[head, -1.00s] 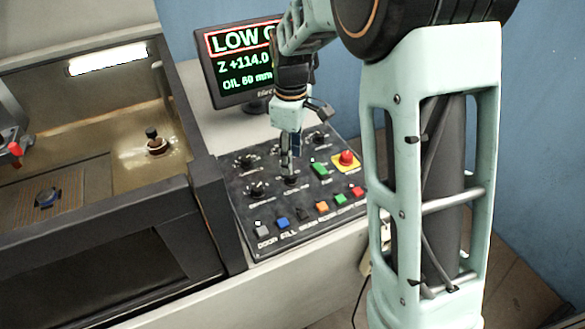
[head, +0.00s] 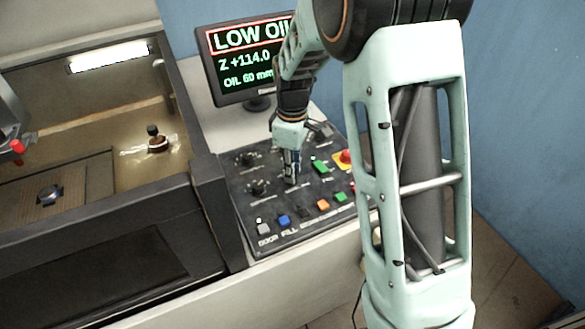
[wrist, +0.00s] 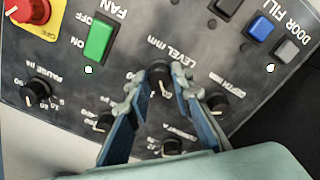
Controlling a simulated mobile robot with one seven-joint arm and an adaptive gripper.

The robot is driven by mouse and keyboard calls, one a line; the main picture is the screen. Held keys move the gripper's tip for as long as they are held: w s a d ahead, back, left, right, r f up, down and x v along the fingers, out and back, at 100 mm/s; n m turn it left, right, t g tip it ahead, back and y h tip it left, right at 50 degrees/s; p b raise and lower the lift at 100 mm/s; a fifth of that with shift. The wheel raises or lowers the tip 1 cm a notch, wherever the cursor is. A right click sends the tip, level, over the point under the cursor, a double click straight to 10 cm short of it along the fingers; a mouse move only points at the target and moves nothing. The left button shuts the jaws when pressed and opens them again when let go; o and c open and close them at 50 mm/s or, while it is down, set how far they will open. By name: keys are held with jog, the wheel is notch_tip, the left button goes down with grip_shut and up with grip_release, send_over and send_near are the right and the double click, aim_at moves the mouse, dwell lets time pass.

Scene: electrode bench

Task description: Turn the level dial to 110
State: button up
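The level dial (wrist: 159,75) is a black round knob with a pale pointer line, beside the label "LEVEL mm" on the dark control panel (wrist: 215,55). In the wrist view the panel appears roughly upside down. My gripper (wrist: 159,72) is open, with one blue-and-grey finger on each side of the level dial. A narrow gap seems to show beside the knob; I cannot tell whether either finger touches it. In the head view my gripper (head: 291,180) points down at the panel and hides the dial. The monitor (head: 250,60) reads "LOW OIL", "Z +114.0" and "OIL 60 mm".
Other black knobs sit close by, including the depth dial (wrist: 222,101) and pause dial (wrist: 37,91). The green fan switch (wrist: 100,38), red stop button (wrist: 28,10) and blue fill button (wrist: 260,28) are near. An oil-filled tank (head: 110,150) lies left of the panel.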

grip_shut()
jog(key=shift+m, duration=0.3)
jog(key=m+b, duration=0.1)
jog(key=m, duration=0.2)
jog(key=shift+m, duration=2.6)
jog(key=o, duration=0.9)
grip_release()
jog(key=shift+r, duration=0.1)
